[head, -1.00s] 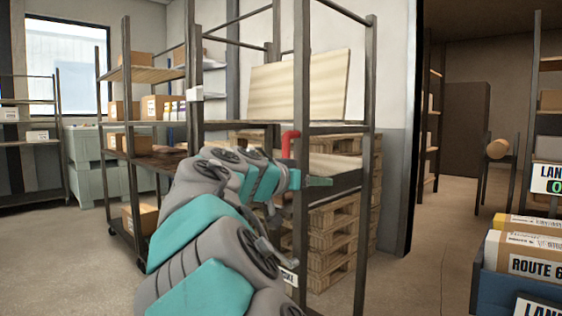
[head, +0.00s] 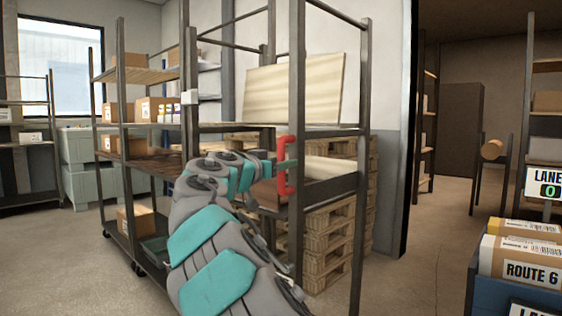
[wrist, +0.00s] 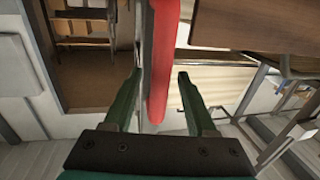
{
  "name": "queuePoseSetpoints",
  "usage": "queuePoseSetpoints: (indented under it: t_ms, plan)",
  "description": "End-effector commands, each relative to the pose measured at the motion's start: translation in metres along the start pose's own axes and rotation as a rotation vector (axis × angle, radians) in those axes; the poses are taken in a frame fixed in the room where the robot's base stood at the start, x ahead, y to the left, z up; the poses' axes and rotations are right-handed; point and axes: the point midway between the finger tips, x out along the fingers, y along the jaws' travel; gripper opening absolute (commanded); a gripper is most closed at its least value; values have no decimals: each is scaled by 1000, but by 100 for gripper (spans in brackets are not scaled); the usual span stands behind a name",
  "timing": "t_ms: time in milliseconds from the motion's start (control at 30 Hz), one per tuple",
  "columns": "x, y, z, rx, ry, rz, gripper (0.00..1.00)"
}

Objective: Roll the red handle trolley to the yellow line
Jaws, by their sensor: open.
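A red handle (head: 281,168) is fixed upright on a dark post of a tall metal trolley frame (head: 298,75) in the head view. My gripper (wrist: 157,92) is open. In the wrist view its two green fingers stand on either side of the red handle (wrist: 160,50), which runs lengthwise ahead and between them; contact cannot be told. In the head view, my arm covers the lower part of the trolley. The yellow line is not visible in either view.
Shelving with cartons (head: 118,112) and casters stands left of the handle. Stacked pallets (head: 325,235) and a leaning board (head: 295,88) are behind the frame. A blue bin with parcels (head: 475,290) is at front right. Open floor (head: 415,275) lies between bin and pallets.

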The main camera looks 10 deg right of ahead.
Motion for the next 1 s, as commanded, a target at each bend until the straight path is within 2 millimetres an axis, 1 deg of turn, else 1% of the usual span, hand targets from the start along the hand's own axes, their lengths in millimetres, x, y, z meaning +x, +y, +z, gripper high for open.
queuePoseSetpoints:
  t_ms: [267, 367, 700, 800, 1000]
  plan:
    - [2, 0, -1, 0, 1, -1, 57]
    - [2, 0, -1, 0, 1, -1, 48]
    - [2, 0, -1, 1, 1, -1, 10]
    - [2, 0, -1, 1, 1, -1, 0]
    - [2, 0, -1, 1, 1, -1, 0]
